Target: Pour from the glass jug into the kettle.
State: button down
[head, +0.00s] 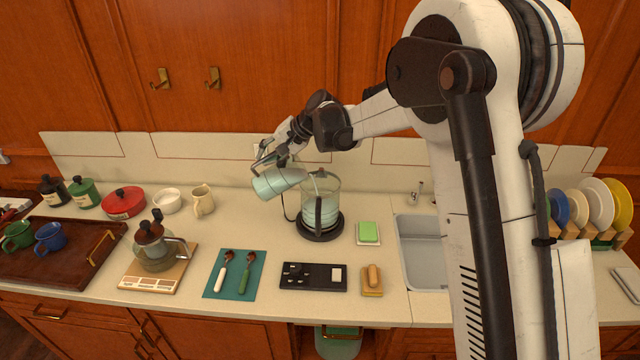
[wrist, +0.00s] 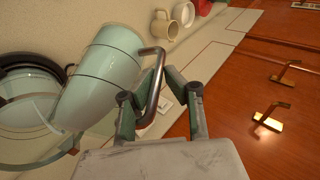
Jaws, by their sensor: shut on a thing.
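The jug (head: 277,182) is pale green and tilted to the right, with its mouth at the rim of the kettle. My gripper (head: 264,157) is shut on the jug's curved metal handle (wrist: 155,78). The jug (wrist: 103,72) fills the left middle of the wrist view. The kettle (head: 321,204) is clear-walled with a dark handle and stands upright on a round black base (head: 320,233). Pale liquid shows inside it, and a thin pale streak runs down from the jug's mouth. The kettle's glass (wrist: 25,120) shows partly behind the jug in the wrist view.
A green sponge (head: 368,231) lies right of the kettle, beside the sink (head: 420,250). A cream mug (head: 202,200) stands left of the jug. A glass pot (head: 158,247) sits on a wooden scale. A black tray (head: 313,287) lies in front.

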jog(key=shift+d+r+y, duration=0.3)
jog(key=shift+d+y, duration=0.1)
jog(key=shift+y, duration=0.1)
dwell(2.0)
